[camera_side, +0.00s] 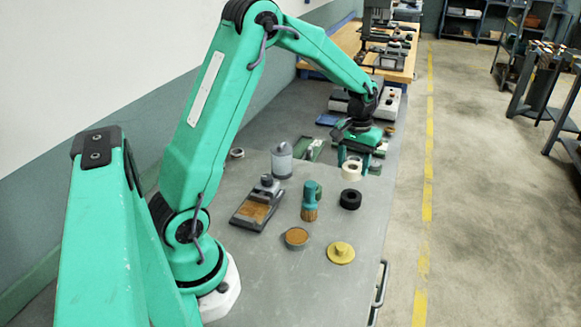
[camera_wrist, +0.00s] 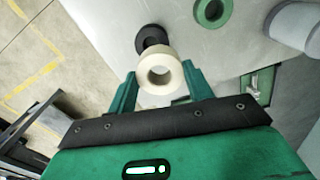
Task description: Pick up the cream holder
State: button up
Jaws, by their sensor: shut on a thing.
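The cream holder (camera_wrist: 161,96) is a thick cream ring with a round hole, seen end-on between my fingers in the wrist view. It also shows below my gripper in the side view (camera_side: 352,171). My gripper (camera_wrist: 158,80) has a green finger on each side of the holder and is shut on it. In the side view my gripper (camera_side: 357,158) points down over the far part of the bench. I cannot tell for sure whether the holder is clear of the bench top.
A black ring (camera_side: 350,200) lies just nearer than the holder. A teal brush (camera_side: 311,197), a grey tool with a tan pad (camera_side: 255,205), a tan dish (camera_side: 297,238), a yellow disc (camera_side: 341,253) and a grey bottle (camera_side: 281,162) stand around.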

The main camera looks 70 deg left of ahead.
jog(key=shift+s+d+r, duration=0.1)
jog(key=shift+d+r, duration=0.3)
jog(key=shift+d, duration=0.25)
jog(key=shift+s+d+r, duration=0.1)
jog(key=shift+d+r, duration=0.3)
jog(key=shift+d, duration=0.3)
jog(key=shift+s+d+r, duration=0.1)
jog(key=shift+d+r, duration=0.3)
jog(key=shift+d, duration=0.25)
jog(key=s+d+r, duration=0.1)
jog(key=s, duration=1)
jog(key=s+d+r+n, duration=0.1)
jog(key=s, duration=1.1)
jog(key=shift+s+d, duration=0.25)
jog(key=shift+s, duration=0.05)
jog(key=shift+f, duration=0.1)
jog(key=shift+s+a+f, duration=0.45)
jog(key=shift+a+f, duration=0.7)
jog(key=shift+a, duration=0.75)
jog(key=shift+s+a+f, duration=0.4)
jog(key=shift+a+f, duration=0.75)
jog(key=shift+a, duration=0.75)
jog(key=shift+s+a+f, duration=0.45)
jog(key=shift+a+f, duration=0.7)
jog(key=shift+a, duration=0.75)
jog(key=shift+f, duration=0.15)
